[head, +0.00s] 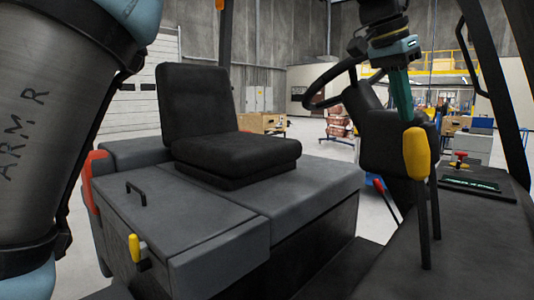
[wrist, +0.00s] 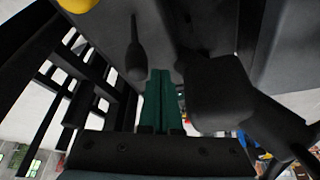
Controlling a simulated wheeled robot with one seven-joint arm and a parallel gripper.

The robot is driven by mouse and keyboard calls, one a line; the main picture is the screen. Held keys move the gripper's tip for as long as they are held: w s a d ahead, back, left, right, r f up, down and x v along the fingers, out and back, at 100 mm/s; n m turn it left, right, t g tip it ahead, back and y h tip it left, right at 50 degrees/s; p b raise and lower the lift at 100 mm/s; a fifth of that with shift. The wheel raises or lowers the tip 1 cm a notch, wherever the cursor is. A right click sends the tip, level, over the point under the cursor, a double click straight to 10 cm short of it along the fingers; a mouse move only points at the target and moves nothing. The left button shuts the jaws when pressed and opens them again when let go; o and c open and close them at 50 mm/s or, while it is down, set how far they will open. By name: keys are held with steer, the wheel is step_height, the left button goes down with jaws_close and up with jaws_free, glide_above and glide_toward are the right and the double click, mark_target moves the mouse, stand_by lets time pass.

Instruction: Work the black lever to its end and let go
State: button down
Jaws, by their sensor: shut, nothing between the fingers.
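My gripper (head: 405,112) points down beside the dark box on the steering column in the head view. Its green fingers (wrist: 161,78) lie together in the wrist view, shut with nothing between them. In the wrist view a thin black lever with a rounded end (wrist: 135,62) hangs just left of the fingertips. A thicker black arm-like part (wrist: 218,95) is just right of them. I cannot tell for certain which is the task's black lever, or whether the fingers touch either one. In the head view I cannot make out the black lever near the fingers.
A yellow-handled lever (head: 417,153) stands just below my gripper. The steering wheel (head: 322,88) is to its left, and the black seat (head: 205,115) is farther left. A console with a red button (head: 460,154) lies to the right. A red-tipped lever (head: 378,186) is lower down.

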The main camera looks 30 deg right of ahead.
steer(key=shift+f, duration=0.15)
step_height(320, 180, down, 5)
steer(key=b, duration=0.4)
steer(key=shift+f, duration=0.1)
stand_by(0.8)
steer(key=shift+s+d, duration=0.1)
